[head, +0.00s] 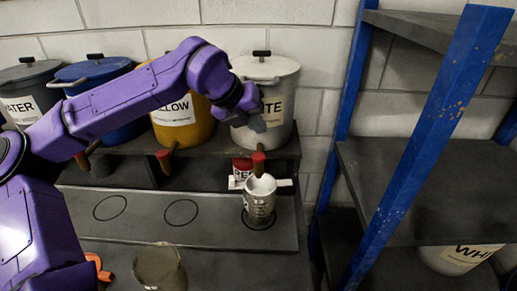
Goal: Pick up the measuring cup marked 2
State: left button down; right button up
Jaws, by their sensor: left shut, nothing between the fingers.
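A grey measuring cup (259,206) with markings stands upright on the right-hand ring of the dark ledge, below the tap of the white paint container. A second, darker cup (160,267) stands at the lower front. I cannot read a 2 on either. My left gripper (255,120) is shut and empty. It is in front of the white container (284,75), above the tap and well above the grey cup. My purple left arm hides part of the other containers. My right gripper is not in view.
Containers with red-tipped taps (258,164) line the shelf, including a yellow one (200,132) and a blue one (92,72). Two ledge rings are empty. A blue-post shelving rack (425,125) stands to the right. An orange object (99,266) lies at the lower left.

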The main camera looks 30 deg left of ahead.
aim_at(258, 212)
jog(key=k, duration=1.5)
